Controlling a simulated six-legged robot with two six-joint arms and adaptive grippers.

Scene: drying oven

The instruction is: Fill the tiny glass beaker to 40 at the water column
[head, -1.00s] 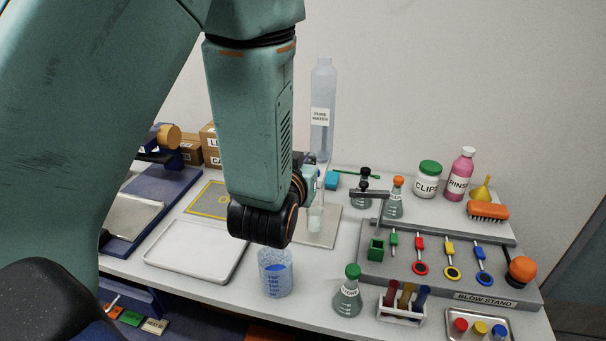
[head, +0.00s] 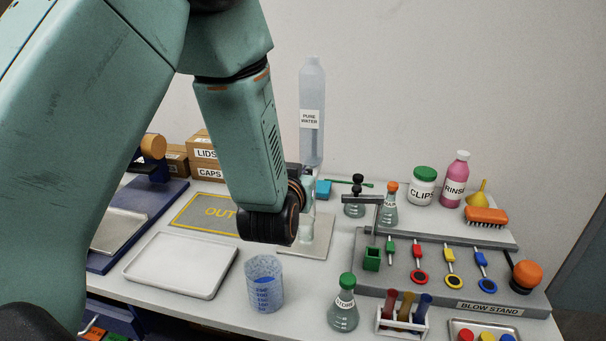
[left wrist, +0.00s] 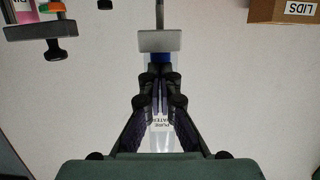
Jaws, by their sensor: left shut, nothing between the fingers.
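The water column (head: 312,95) is a tall clear bottle labelled PURE WATER, standing at the back of the bench on a pale base plate (head: 318,240). A small pale glass shape (head: 309,212), apparently the tiny beaker, stands over this plate, partly hidden by my left wrist; its level cannot be read. My left gripper (left wrist: 160,90) is shut and empty in front of the column, fingers pointing at it; in the head view the wrist mostly hides it. In the left wrist view a blue part (left wrist: 159,57) and a grey plate (left wrist: 160,41) lie just beyond the fingertips. My right gripper is out of view.
A larger beaker with blue graduations (head: 265,288) stands at the front, beside a white tray (head: 180,265). The OUT mat (head: 205,212) lies behind. A stoppered flask (head: 343,310), a tube rack (head: 402,322) and the blow stand (head: 450,285) are to the right.

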